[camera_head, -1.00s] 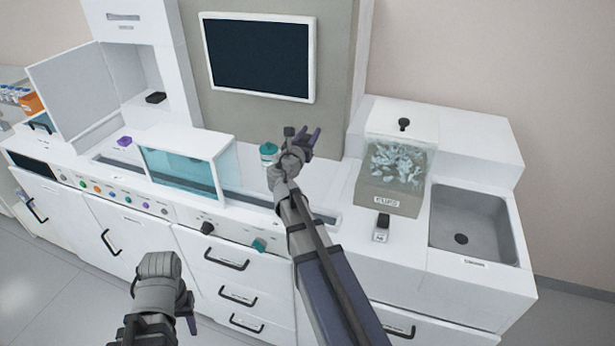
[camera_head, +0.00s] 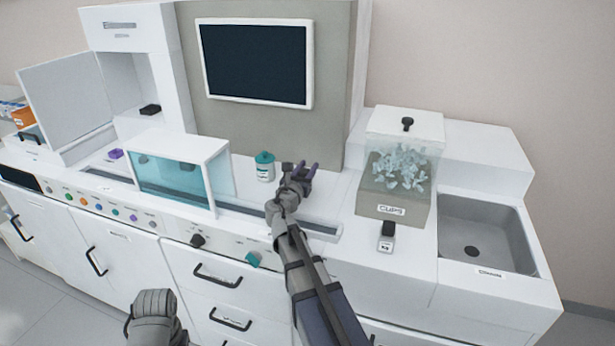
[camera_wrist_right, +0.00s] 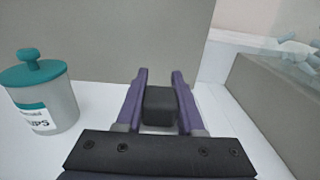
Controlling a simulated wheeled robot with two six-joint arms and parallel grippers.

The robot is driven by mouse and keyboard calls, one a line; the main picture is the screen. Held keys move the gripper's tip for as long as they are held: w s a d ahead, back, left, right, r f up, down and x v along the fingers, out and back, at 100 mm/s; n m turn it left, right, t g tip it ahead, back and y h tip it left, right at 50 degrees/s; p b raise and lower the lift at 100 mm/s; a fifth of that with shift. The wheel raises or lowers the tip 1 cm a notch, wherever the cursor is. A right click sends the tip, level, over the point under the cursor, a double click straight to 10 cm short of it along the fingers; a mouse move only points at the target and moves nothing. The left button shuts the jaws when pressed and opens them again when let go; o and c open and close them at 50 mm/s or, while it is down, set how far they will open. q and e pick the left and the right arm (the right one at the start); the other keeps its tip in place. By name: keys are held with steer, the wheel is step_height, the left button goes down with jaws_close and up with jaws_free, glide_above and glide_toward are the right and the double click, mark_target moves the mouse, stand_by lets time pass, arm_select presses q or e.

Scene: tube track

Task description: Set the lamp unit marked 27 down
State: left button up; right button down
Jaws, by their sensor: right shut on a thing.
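My right gripper (camera_head: 305,170) reaches over the white counter, just right of a teal-lidded jar (camera_head: 264,166). In the right wrist view its purple fingers (camera_wrist_right: 160,88) are shut on a dark grey block (camera_wrist_right: 160,105), the lamp unit by its place in the jaws. No marking 27 is readable on it. White counter shows around and below the block; I cannot tell whether it touches the surface. Part of my left arm shows at the bottom of the head view, with its fingers out of frame.
The jar also stands left of the fingers in the wrist view (camera_wrist_right: 42,98). A clear-topped cups bin (camera_head: 398,185) and a sink (camera_head: 485,235) are to the right. A glass-fronted case (camera_head: 178,172) stands left. A wall screen (camera_head: 255,62) is behind.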

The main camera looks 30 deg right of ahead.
steer(key=shift+f, duration=0.1)
steer(key=shift+f, duration=0.1)
steer(key=c, duration=1)
jaws_free()
steer(key=shift+f, duration=0.1)
steer(key=o, duration=0.5)
steer(key=shift+r+p, duration=0.3)
steer(key=shift+r, duration=0.05)
steer(key=v, duration=1.2)
steer(key=shift+f, duration=0.1)
